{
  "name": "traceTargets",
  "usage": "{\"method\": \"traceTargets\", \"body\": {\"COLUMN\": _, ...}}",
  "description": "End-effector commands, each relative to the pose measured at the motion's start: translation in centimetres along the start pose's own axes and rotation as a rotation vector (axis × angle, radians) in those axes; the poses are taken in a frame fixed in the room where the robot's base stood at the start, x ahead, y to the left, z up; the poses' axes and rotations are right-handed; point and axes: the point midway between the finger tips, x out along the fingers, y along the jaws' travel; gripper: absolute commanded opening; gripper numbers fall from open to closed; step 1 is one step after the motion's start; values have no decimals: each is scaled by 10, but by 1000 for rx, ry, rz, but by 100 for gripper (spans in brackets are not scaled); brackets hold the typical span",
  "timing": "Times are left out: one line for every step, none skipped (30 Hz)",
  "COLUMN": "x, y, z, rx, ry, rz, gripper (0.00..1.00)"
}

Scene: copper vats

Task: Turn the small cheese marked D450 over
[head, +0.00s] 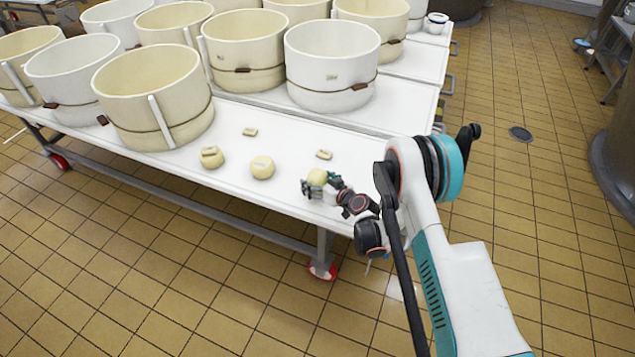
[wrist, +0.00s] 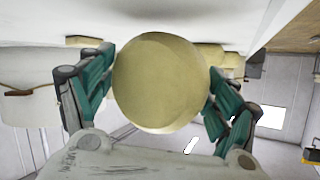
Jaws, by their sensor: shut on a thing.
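My gripper (head: 319,187) is shut on a small pale-yellow round cheese (head: 316,175) near the front right of the white table (head: 292,205). In the wrist view the cheese (wrist: 160,85) sits between the two green-padded fingers of my gripper (wrist: 160,78), its visible face plain. The wrist picture looks upside down, with the white table surface along its top. No D450 mark can be read on the held cheese. Two other small cheeses, one at left (head: 211,159) and one in the middle (head: 262,168), rest on the table with small pale pieces on top.
Two small pale blocks, one farther back (head: 249,131) and one nearer my gripper (head: 323,155), lie on the table. A white vat (head: 331,72) and a cream vat (head: 155,98) stand behind, among several others. The table front is mostly clear.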

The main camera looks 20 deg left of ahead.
Motion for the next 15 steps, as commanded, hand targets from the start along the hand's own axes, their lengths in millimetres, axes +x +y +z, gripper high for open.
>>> {"method": "traceTargets", "body": {"x": 0, "y": 0, "z": 0, "rx": 0, "ry": 1, "rz": 0, "gripper": 38}}
{"method": "traceTargets", "body": {"x": 0, "y": 0, "z": 0, "rx": 0, "ry": 1, "rz": 0, "gripper": 38}}
{"method": "traceTargets", "body": {"x": 0, "y": 0, "z": 0, "rx": 0, "ry": 1, "rz": 0, "gripper": 38}}
{"method": "traceTargets", "body": {"x": 0, "y": 0, "z": 0, "rx": 0, "ry": 1, "rz": 0, "gripper": 38}}
{"method": "traceTargets", "body": {"x": 0, "y": 0, "z": 0, "rx": 0, "ry": 1, "rz": 0, "gripper": 38}}
{"method": "traceTargets", "body": {"x": 0, "y": 0, "z": 0, "rx": 0, "ry": 1, "rz": 0, "gripper": 38}}
{"method": "traceTargets", "body": {"x": 0, "y": 0, "z": 0, "rx": 0, "ry": 1, "rz": 0, "gripper": 38}}
{"method": "traceTargets", "body": {"x": 0, "y": 0, "z": 0, "rx": 0, "ry": 1, "rz": 0, "gripper": 38}}
{"method": "traceTargets", "body": {"x": 0, "y": 0, "z": 0, "rx": 0, "ry": 1, "rz": 0, "gripper": 38}}
{"method": "traceTargets", "body": {"x": 0, "y": 0, "z": 0, "rx": 0, "ry": 1, "rz": 0, "gripper": 38}}
{"method": "traceTargets", "body": {"x": 0, "y": 0, "z": 0, "rx": 0, "ry": 1, "rz": 0, "gripper": 38}}
{"method": "traceTargets", "body": {"x": 0, "y": 0, "z": 0, "rx": 0, "ry": 1, "rz": 0, "gripper": 38}}
{"method": "traceTargets", "body": {"x": 0, "y": 0, "z": 0, "rx": 0, "ry": 1, "rz": 0, "gripper": 38}}
{"method": "traceTargets", "body": {"x": 0, "y": 0, "z": 0, "rx": 0, "ry": 0, "rz": 0, "gripper": 88}}
{"method": "traceTargets", "body": {"x": 0, "y": 0, "z": 0, "rx": 0, "ry": 0, "rz": 0, "gripper": 97}}
